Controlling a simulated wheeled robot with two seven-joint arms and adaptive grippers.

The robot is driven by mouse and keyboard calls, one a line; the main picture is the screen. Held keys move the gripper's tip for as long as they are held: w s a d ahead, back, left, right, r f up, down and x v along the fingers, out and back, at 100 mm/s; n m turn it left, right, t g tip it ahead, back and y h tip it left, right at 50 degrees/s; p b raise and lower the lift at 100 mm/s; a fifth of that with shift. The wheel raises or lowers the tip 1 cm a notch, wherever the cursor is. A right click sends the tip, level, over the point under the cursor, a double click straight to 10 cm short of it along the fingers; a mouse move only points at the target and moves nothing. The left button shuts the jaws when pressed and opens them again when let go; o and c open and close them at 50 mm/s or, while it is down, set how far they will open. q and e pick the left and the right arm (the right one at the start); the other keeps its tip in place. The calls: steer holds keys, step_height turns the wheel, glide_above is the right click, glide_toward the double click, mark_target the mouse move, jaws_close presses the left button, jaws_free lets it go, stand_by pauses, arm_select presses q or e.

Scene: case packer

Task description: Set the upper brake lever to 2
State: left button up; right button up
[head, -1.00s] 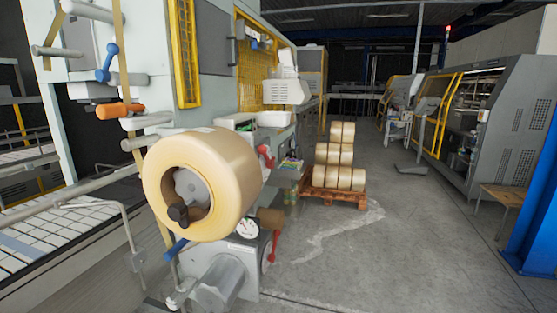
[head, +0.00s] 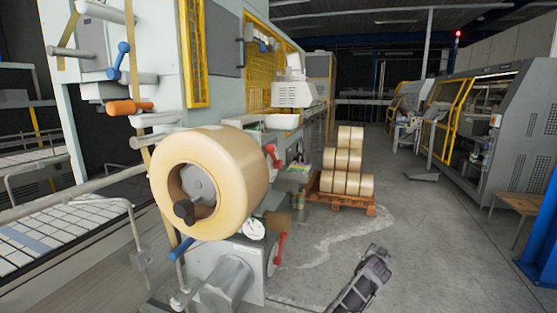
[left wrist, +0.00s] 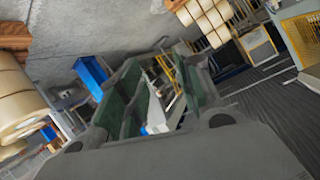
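Two red levers are on the machine's right side in the head view. The upper red lever (head: 272,155) is just right of the big tape roll (head: 236,180), and the lower red lever (head: 278,252) is near the floor. The upper one fits the brake lever's name, but its scale and setting are too small to read. My left gripper (head: 377,256) is low over the floor, right of the machine and well apart from both levers. In the left wrist view the fingers with green pads are spread and empty (left wrist: 165,88). My right gripper is out of view.
A round dial (head: 254,229) is below the roll. A pallet (head: 340,204) of tape rolls stands behind. Open floor (head: 440,235) lies to the right.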

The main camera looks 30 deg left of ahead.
arm_select(q)
steer(key=s+a+r+n+y, duration=0.1)
steer(key=a+r+n+y, duration=0.2)
steer(key=r, duration=0.7)
steer(key=s+a+r+n+y, duration=0.1)
steer(key=a+r+n+y, duration=0.15)
steer(key=r, duration=0.75)
steer(key=a+r+n+y, duration=0.2)
steer(key=r+y, duration=0.2)
steer(key=r, duration=0.5)
steer(key=s+a+r+n+g+y, duration=0.2)
steer(key=s+a+r+n+g, duration=0.1)
steer(key=s+n, duration=0.4)
steer(key=s+a+r+n+g+y, duration=0.3)
steer(key=s+r+n+g, duration=0.1)
steer(key=n, duration=0.4)
steer(key=s+a+r+n+g+y+b, duration=0.1)
steer(key=s+a+r+n+g+y, duration=0.2)
steer(key=s+n, duration=0.4)
steer(key=shift+s+a+r+n+g, duration=0.15)
steer(key=shift+s+a+n+g, duration=0.3)
steer(key=shift+s+g, duration=0.9)
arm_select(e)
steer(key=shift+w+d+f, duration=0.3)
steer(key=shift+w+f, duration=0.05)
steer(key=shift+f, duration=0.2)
arm_select(q)
steer(key=shift+a, duration=0.2)
